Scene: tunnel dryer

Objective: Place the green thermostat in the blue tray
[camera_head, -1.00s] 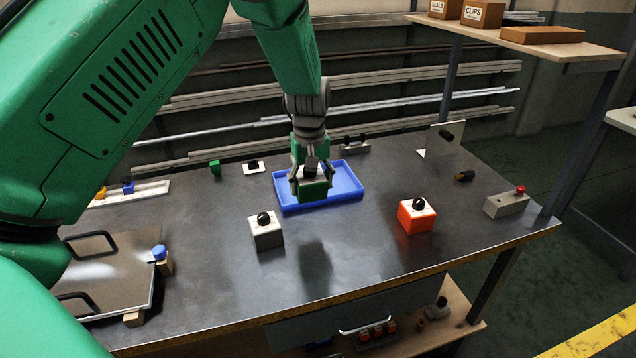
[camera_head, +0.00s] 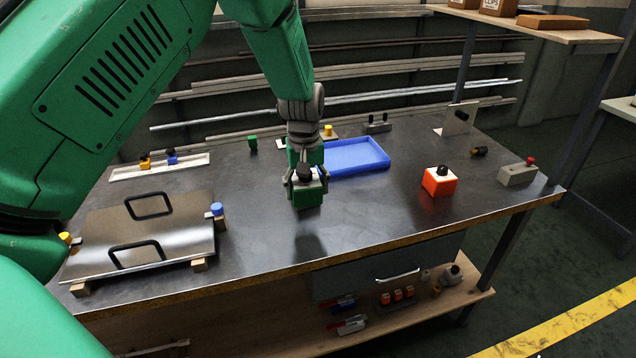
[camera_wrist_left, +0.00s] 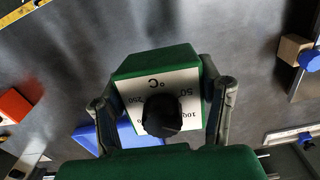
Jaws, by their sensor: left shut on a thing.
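The green thermostat (camera_head: 308,196), a green box with a white dial face and a black knob, is between the fingers of my left gripper (camera_head: 306,186), which is shut on it. The wrist view shows the thermostat (camera_wrist_left: 155,65) with a finger on each side. A shadow lies apart from it on the bench, so it appears held above the surface. The blue tray (camera_head: 362,158) is behind and to the right of it in the head view; its left end is partly hidden by the gripper. The tray shows partly in the wrist view (camera_wrist_left: 88,139). My right gripper is not in view.
An orange thermostat (camera_head: 439,182) stands to the right on the dark bench. A metal plate with two handles (camera_head: 140,235) lies at left. A grey box with a red button (camera_head: 517,174) is near the right edge. Bench space between the plate and gripper is clear.

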